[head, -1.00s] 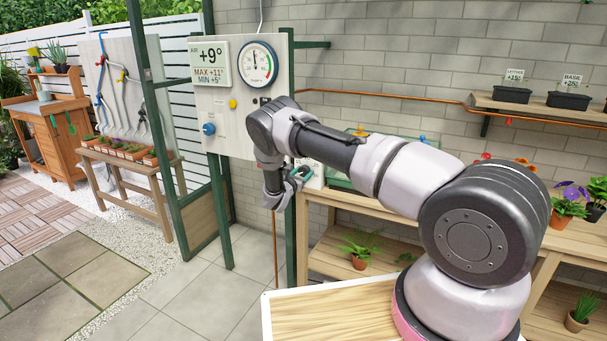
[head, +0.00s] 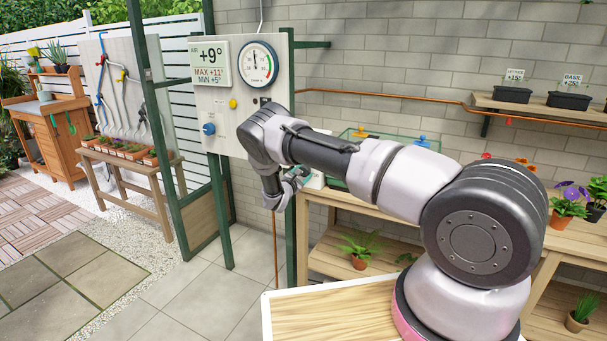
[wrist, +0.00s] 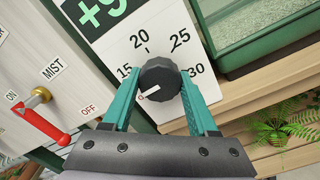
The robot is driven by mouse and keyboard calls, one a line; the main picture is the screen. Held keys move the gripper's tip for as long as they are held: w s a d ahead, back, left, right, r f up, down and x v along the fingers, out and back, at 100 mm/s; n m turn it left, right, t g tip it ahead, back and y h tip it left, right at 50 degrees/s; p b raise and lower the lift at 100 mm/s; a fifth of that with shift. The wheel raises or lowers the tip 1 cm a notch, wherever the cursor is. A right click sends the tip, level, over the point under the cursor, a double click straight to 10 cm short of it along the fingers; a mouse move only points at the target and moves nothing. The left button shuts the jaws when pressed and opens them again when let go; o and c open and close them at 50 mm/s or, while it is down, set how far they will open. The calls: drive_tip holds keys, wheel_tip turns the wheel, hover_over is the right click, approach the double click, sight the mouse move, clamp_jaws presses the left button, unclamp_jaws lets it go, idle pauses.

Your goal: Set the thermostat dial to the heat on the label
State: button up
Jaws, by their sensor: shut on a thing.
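The thermostat dial (wrist: 160,78) is a dark ribbed knob on a white scale plate in the wrist view. The numbers 15, 20, 25 and 30 run clockwise around it. Its white pointer mark points to the lower left, below the 15. My gripper (wrist: 161,76) has its two teal fingers on either side of the knob and is shut on it. Part of the lower scale is hidden by the fingers and hand. In the head view my arm hides the dial. Two labels stand on the right shelf: lettuce +15° (head: 515,74) and basil +25° (head: 571,81).
A glass-topped green case (wrist: 268,35) stands right beside the scale plate. A red-handled mist valve (wrist: 40,122) is at the left. A wall panel (head: 228,105) with a +9° display and round gauge stands behind my arm. A potted fern (wrist: 280,125) sits lower right.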

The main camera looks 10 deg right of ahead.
drive_tip(key=m, duration=0.6)
drive_tip(key=shift+m, duration=0.3)
idle(0.4)
drive_tip(key=o, duration=1.4)
drive_tip(key=shift+c, duration=0.2)
drive_tip(key=v, duration=1)
drive_tip(key=shift+s+a, duration=0.25)
drive_tip(key=shift+s, duration=0.05)
